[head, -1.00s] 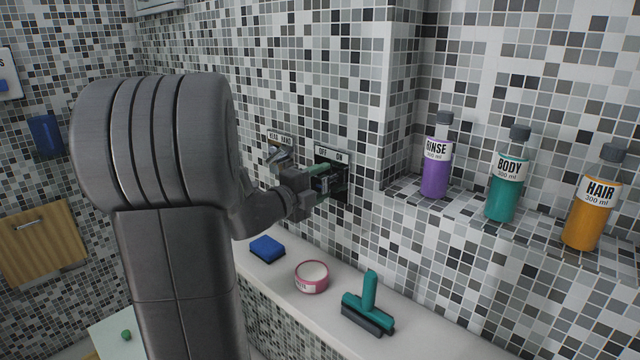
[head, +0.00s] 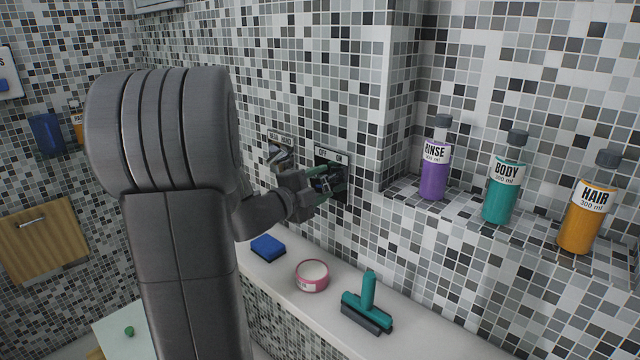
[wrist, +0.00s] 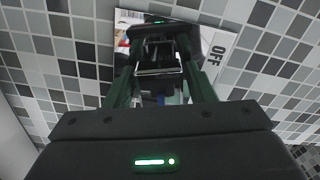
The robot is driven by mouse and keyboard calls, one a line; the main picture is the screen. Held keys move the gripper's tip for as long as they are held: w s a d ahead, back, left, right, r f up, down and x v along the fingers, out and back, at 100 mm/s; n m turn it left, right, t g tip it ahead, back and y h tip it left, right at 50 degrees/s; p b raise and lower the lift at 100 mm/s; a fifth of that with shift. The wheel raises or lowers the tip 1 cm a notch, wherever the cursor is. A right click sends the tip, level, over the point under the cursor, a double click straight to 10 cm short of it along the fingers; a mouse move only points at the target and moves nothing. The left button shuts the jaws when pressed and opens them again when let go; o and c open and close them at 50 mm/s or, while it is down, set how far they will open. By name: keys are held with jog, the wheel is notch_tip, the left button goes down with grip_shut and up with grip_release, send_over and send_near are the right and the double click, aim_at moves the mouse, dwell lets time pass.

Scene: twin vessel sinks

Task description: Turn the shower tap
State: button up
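The shower tap is a dark, shiny wall fitting (head: 342,182) under an OFF/ON label (head: 331,155), right of the chrome lever. My gripper (head: 322,179) is at this tap, with its green fingers reaching toward the wall. In the wrist view the two fingers stand apart on either side of a chrome tap handle (wrist: 158,70). The handle spans most of the gap; I cannot tell whether both fingers press on it. The shiny plate behind mirrors my gripper. The OFF label (wrist: 214,52) looks turned on its side there. My gripper hides much of the tap in the head view.
A chrome lever (head: 280,155) under another label is close on the left. Below, the ledge holds a blue sponge (head: 267,247), a pink-rimmed tub (head: 311,276) and a teal squeegee (head: 367,305). Purple (head: 434,176), teal (head: 502,191) and orange (head: 584,214) bottles stand on the right shelf.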

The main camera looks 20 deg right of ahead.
jog(key=shift+o, duration=0.7)
jog(key=b+v, duration=0.1)
jog(key=v, duration=1.3)
jog(key=shift+d, duration=0.1)
jog(key=p+x, duration=0.1)
jog(key=x, duration=1.3)
jog(key=shift+f+b, duration=0.15)
jog(key=shift+b, duration=0.2)
jog(key=shift+m, duration=0.5)
jog(key=shift+r, duration=0.2)
